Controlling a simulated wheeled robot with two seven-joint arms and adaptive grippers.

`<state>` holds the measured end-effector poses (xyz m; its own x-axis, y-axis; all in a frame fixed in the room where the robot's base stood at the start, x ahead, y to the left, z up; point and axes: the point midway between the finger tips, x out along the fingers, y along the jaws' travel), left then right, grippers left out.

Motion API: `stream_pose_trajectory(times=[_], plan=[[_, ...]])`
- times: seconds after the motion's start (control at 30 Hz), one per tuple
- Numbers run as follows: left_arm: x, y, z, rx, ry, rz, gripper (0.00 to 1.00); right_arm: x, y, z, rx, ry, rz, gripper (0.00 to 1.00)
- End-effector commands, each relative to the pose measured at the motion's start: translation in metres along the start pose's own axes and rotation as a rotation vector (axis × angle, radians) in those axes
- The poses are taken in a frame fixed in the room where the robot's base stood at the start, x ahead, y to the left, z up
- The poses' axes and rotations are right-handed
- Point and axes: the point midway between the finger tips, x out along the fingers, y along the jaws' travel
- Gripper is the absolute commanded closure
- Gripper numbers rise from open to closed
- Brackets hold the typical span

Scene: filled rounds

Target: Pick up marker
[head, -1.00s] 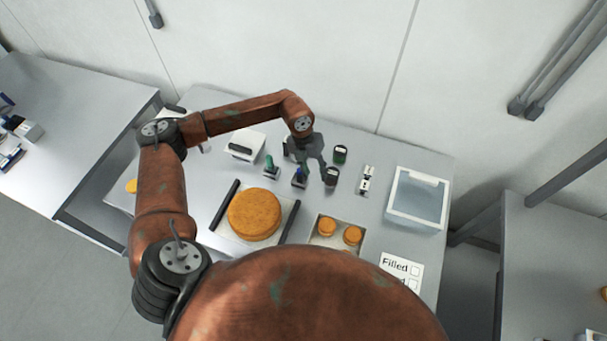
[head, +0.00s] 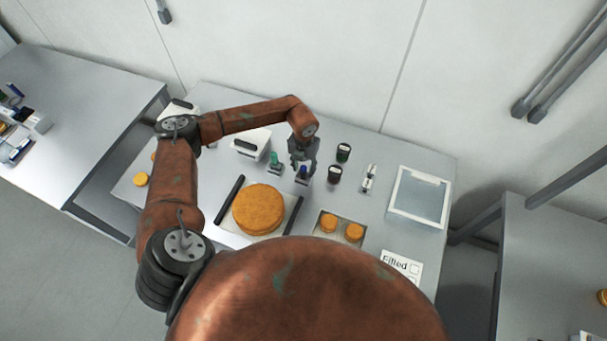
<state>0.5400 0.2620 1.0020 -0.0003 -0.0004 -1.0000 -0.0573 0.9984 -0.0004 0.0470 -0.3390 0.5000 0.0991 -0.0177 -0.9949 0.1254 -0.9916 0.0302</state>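A blue marker (head: 303,172) stands upright in a small dark holder near the middle of the table. A green-topped marker (head: 275,158) stands in a similar holder just to its left. My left gripper (head: 304,167) points down over the blue marker, with its fingers on either side of the marker's top. It partly hides the marker, and I cannot tell whether the fingers touch it. My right gripper is not in view.
On the table (head: 395,236) are a large orange round (head: 258,208) on a tray with black bars, a tray with two small rounds (head: 328,223), two dark jars (head: 335,174), a clear bin (head: 418,200) and a "Filled" card (head: 400,263). A white box (head: 251,145) stands left of the markers.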

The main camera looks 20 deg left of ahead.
Motion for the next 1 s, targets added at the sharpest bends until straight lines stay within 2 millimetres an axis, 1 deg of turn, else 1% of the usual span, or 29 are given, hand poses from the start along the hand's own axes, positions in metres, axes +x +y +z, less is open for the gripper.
stream_pose_trajectory(times=[0.13, 0.17, 0.7, 1.0], plan=[[0.0004, 0.0001, -0.0001, 0.0, 0.0, 0.0, 0.62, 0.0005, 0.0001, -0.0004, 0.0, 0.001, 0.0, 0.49], [0.0004, 0.0002, -0.0001, 0.0, 0.0, 0.0, 0.64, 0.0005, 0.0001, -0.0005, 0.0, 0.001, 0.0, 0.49], [-0.0002, 0.0003, 0.0, 0.0, 0.0, 0.0, 1.0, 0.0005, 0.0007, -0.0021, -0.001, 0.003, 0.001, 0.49], [-0.0004, 0.0003, 0.0001, 0.0, 0.0, 0.0, 1.0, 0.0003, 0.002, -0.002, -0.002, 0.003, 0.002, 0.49]])
